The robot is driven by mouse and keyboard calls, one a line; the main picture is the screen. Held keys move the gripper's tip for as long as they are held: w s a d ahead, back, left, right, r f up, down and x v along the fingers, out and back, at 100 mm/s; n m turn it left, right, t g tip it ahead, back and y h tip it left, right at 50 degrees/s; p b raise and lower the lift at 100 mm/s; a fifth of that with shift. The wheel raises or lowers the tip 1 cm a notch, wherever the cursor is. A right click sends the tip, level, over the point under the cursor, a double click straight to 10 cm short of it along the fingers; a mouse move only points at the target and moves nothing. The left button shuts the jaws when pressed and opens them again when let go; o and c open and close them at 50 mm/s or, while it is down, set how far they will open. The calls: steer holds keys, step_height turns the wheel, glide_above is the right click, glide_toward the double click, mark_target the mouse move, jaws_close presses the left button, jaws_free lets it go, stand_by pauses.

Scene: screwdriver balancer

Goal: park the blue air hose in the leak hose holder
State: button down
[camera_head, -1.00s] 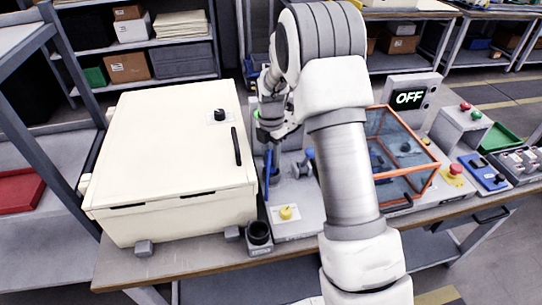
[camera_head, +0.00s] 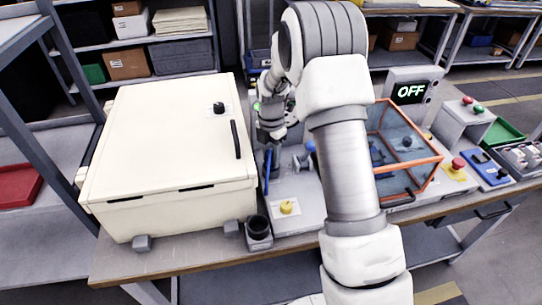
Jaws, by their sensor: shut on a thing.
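The blue air hose (camera_head: 267,176) shows as a thin, upright blue piece between the white cabinet and the grey fixture. My gripper (camera_head: 271,138) points down right above it and is shut on it. The fingertips are small and partly dark, so the exact grip is hard to see. A dark round cup on a grey block (camera_head: 258,228) stands at the bench's front edge, nearer the camera than the hose. It looks like the leak hose holder, though I cannot read a label. The hose is apart from this cup.
The large white cabinet (camera_head: 165,150) stands close left of my gripper. A yellow knob (camera_head: 286,207) sits on the grey plate right of the cup. An orange-framed clear guard box (camera_head: 405,150) and an OFF display (camera_head: 410,92) stand to the right, beyond my arm.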

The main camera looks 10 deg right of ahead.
mark_target(271, 152)
steer(key=shift+f, duration=0.25)
steer(key=shift+c, duration=2.1)
jaws_free()
step_height(271, 152, up, 17)
steer(key=p, duration=0.1)
steer(key=shift+r, duration=0.2)
